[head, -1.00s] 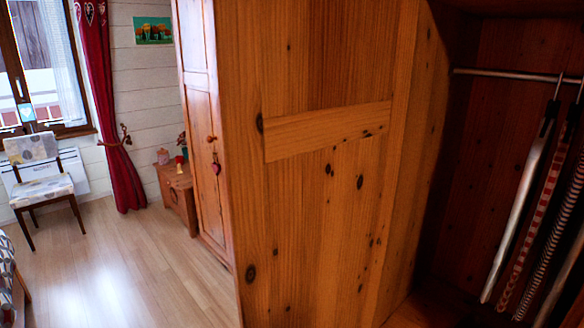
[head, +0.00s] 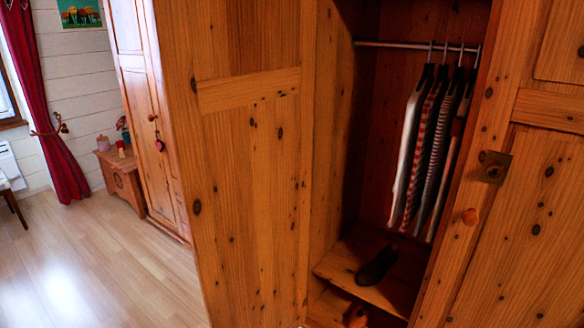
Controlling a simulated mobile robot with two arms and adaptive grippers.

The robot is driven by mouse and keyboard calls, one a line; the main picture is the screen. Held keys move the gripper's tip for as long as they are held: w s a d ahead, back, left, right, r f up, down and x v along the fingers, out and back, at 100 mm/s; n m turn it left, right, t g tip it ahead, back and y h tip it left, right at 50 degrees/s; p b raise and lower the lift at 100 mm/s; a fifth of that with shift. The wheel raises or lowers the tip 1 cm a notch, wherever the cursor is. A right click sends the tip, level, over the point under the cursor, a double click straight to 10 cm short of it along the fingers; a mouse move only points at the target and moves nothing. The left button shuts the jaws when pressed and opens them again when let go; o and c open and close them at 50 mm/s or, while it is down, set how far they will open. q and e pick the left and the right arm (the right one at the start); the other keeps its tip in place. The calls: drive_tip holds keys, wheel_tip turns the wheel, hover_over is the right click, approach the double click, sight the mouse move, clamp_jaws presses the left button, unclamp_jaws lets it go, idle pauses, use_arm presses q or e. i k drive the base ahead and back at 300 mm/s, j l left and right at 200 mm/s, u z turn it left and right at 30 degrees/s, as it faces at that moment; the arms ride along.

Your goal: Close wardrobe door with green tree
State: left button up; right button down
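The wooden wardrobe stands open in front of me, with its dark interior (head: 375,130) showing. Its left door (head: 250,180) is swung out, and its knotty inner face with a horizontal rail is toward me. I cannot tell whether this right door is fully shut. No green tree decoration shows on either visible door face; the left door's outer face is hidden. Neither of my grippers is in view.
Clothes (head: 430,150) hang from a rail (head: 400,45) inside, above a shelf holding a dark shoe (head: 377,266). Behind the open door stand a tall wooden cabinet (head: 150,90) and a small chest (head: 122,180). The wooden floor (head: 90,265) at left is clear.

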sight(236, 78)
drive_tip(key=i+j+z, duration=0.1)
drive_tip(key=z, duration=0.35)
drive_tip(key=j+z, duration=0.15)
drive_tip(key=z, duration=0.25)
drive_tip(key=i+j+z, duration=0.1)
drive_tip(key=z, duration=0.35)
drive_tip(key=j+z, duration=0.25)
drive_tip(key=z, duration=0.2)
drive_tip(key=j, duration=1.4)
drive_tip(key=k+j, duration=0.1)
drive_tip(key=j, duration=1.35)
